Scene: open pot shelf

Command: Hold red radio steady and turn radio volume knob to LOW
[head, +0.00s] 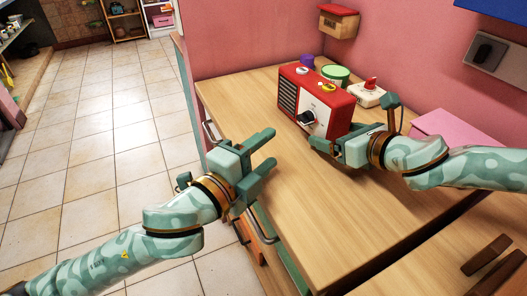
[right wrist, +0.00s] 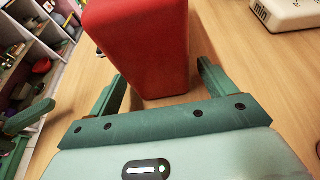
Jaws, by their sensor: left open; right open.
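The red radio (head: 338,110) stands upright on the wooden table, with a dark grille and a white front panel. Its black volume knob (head: 307,117) sits on that panel; the knob's markings are too small to read. My right gripper (head: 322,143) is open at the radio's right end. In the right wrist view the radio (right wrist: 140,45) rises between and just beyond the open fingers (right wrist: 160,78); contact cannot be told. My left gripper (head: 270,150) is open and empty above the table's left edge, apart from the radio and in front of its knob side.
Behind the radio are a green-lidded jar (head: 335,74), a purple item (head: 307,60) and a white device with a red knob (head: 367,95). A pink box (head: 450,128) lies beyond my right arm. The table front (head: 310,220) is clear.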

